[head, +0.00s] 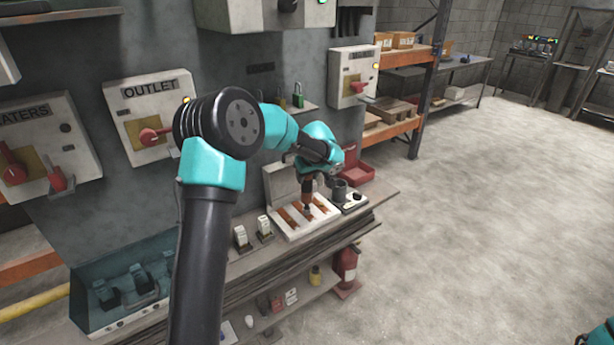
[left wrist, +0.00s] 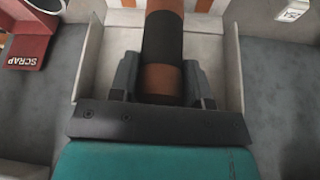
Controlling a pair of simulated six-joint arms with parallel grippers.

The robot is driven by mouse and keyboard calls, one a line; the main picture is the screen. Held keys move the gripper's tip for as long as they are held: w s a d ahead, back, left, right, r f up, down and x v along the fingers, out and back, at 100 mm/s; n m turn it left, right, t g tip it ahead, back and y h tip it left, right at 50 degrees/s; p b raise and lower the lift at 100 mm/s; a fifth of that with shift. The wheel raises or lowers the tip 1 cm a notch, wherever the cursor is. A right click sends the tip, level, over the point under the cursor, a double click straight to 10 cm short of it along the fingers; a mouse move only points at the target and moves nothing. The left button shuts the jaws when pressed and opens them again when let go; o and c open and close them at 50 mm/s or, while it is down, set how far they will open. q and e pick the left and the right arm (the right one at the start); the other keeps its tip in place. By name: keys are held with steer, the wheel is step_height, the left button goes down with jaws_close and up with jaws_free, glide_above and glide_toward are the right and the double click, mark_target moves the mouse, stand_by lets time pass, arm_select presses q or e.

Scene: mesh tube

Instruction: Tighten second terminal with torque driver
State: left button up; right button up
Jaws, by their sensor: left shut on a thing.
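The torque driver (head: 307,193), orange-brown with a black band, is held upright in my left gripper (head: 310,178). In the left wrist view the driver (left wrist: 163,42) stands between the two fingers of the gripper (left wrist: 160,80), which are shut on it. The white terminal block (head: 288,234) with copper-coloured bars lies on the bench below. The driver's lower end is over the bars near the block's middle; I cannot tell whether it touches a terminal. The terminals themselves are too small to make out. My right gripper is not in view.
Two small white-topped devices (head: 264,227) stand left of the block. Wall panels with red handles (head: 150,136) rise behind the bench.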

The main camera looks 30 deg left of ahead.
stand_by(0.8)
arm_select(q)
steer(key=shift+r, duration=2.95)
